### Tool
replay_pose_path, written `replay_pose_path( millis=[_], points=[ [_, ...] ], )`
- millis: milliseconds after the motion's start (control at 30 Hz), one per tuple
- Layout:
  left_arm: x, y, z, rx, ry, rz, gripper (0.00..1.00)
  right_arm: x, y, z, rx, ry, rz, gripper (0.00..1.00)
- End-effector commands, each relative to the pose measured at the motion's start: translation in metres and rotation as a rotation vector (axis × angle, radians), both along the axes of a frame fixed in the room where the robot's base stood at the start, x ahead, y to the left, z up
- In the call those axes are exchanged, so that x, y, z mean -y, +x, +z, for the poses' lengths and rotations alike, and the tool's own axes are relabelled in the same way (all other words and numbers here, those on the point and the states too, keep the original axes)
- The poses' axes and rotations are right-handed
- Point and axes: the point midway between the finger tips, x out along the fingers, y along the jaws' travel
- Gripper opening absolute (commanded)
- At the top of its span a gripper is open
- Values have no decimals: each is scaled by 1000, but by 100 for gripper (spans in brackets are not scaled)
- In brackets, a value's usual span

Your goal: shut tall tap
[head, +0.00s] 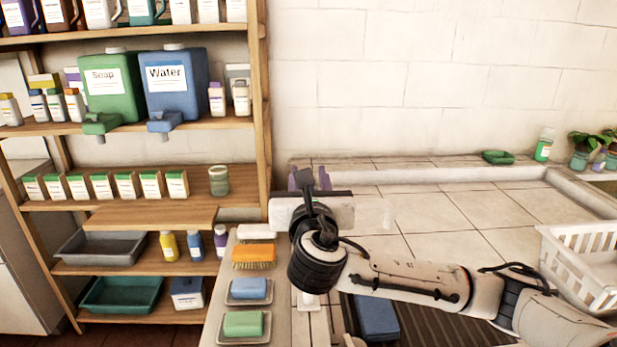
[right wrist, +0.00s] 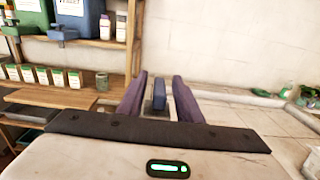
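My right gripper (head: 311,180) has purple fingers and is over the far end of the counter's left side. In the right wrist view its fingers (right wrist: 160,88) stand apart. A white upright part (head: 308,301) below my wrist may belong to the tall tap; my gripper and wrist hide most of what is there. My left gripper is out of view.
A wooden shelf (head: 262,100) with a green soap container (head: 112,88) and a blue water container (head: 175,85) stands at left. An orange brush (head: 254,252) and soap dishes (head: 247,301) line the counter. A white basket (head: 585,265) is at right. Tiles beyond my arm are clear.

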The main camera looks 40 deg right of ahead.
Motion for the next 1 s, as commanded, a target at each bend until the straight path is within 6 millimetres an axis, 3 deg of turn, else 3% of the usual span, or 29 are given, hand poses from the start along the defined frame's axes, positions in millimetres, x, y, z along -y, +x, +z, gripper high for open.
replay_pose_path(
  millis=[233,700,1000],
  points=[
    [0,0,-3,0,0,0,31,-9,-13,-1,1,1,4,32],
    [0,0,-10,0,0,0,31,-52,-81,-1,0,2,3,32],
    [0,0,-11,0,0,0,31,-55,-87,0,0,0,-1,32]
  ],
)
